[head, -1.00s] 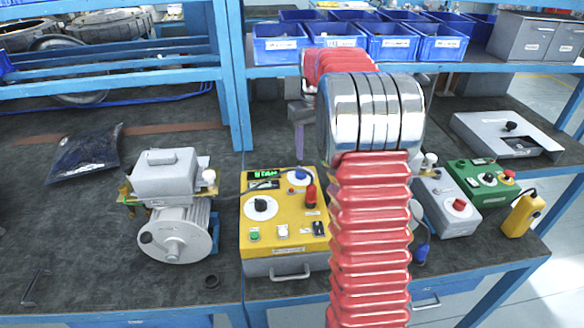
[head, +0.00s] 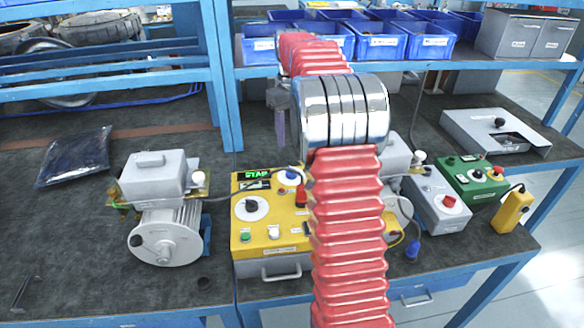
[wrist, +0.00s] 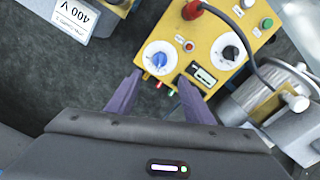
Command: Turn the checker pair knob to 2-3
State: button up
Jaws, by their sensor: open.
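The checker (head: 270,230) is a yellow-topped box on the bench, left of my arm in the head view. It has a black knob on a white dial (head: 250,205), a blue knob (head: 290,176), a red plug and a lit green display. In the wrist view the blue knob (wrist: 160,58) on its white dial lies just beyond and between my fingertips, with the black knob (wrist: 230,52) to its right. I cannot read the dial marks. My gripper (wrist: 159,77) is open and empty, its purple fingers apart. In the head view my arm hides the checker's right part.
A grey motor (head: 165,225) stands left of the checker, with a cable between them. Right of my arm are a grey box (head: 437,200), a green box (head: 473,180) and a yellow pendant (head: 512,210). Blue bins (head: 375,40) line the shelf behind.

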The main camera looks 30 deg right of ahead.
aim_at(292, 169)
notch_tip(292, 169, down, 13)
jog(key=shift+r, duration=0.1)
dwell(0.5)
jog(key=shift+c, duration=0.5)
jog(key=shift+d, duration=0.1)
jog(key=c, duration=0.9)
